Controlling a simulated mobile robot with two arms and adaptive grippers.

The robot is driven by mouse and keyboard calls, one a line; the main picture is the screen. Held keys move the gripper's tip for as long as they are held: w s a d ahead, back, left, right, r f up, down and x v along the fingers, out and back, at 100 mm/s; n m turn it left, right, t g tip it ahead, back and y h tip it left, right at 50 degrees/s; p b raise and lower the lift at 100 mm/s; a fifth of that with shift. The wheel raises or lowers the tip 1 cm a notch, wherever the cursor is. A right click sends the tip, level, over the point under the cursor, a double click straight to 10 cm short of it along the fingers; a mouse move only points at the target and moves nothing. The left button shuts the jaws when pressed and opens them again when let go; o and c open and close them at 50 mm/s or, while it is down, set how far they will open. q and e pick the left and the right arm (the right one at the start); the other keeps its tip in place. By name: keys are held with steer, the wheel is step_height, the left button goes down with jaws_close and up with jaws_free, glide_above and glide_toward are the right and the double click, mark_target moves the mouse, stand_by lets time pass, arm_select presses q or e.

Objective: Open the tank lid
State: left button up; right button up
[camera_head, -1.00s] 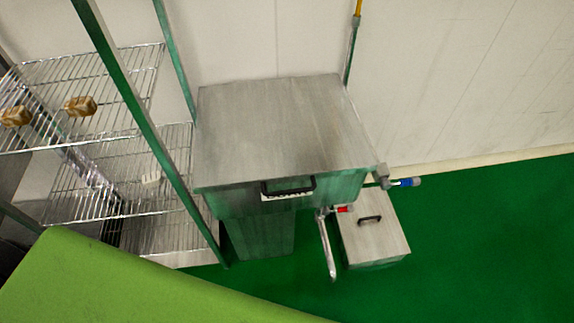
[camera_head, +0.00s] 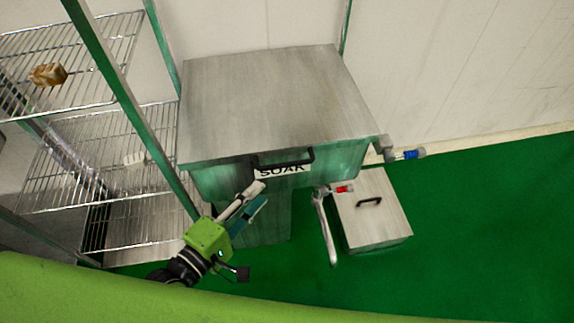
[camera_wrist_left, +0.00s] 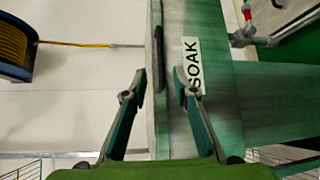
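The steel tank (camera_head: 345,160) has a flat lid (camera_head: 270,105), which lies closed on top. A black handle (camera_head: 284,161) sits at the lid's front edge, above a white SOAK label (camera_head: 282,171). My left gripper (camera_head: 262,194) is just below and slightly left of the handle, in front of the tank. In the left wrist view its fingers (camera_wrist_left: 160,80) are spread apart and empty. The dark handle (camera_wrist_left: 159,58) shows edge-on between and beyond the fingertips, with the SOAK label (camera_wrist_left: 192,66) to the right. My right gripper is not in view.
A wire shelf rack (camera_head: 110,140) with green posts stands close on the left. A tap with a red handle (camera_head: 343,189) and a blue-handled valve (camera_head: 405,155) stick out on the right. A smaller steel box (camera_head: 370,215) stands on the green floor, which is free farther right.

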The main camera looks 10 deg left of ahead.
mark_target(287, 163)
arm_select(q)
steer(key=p+x, duration=0.1)
steer(key=x, duration=1.2)
jaws_close()
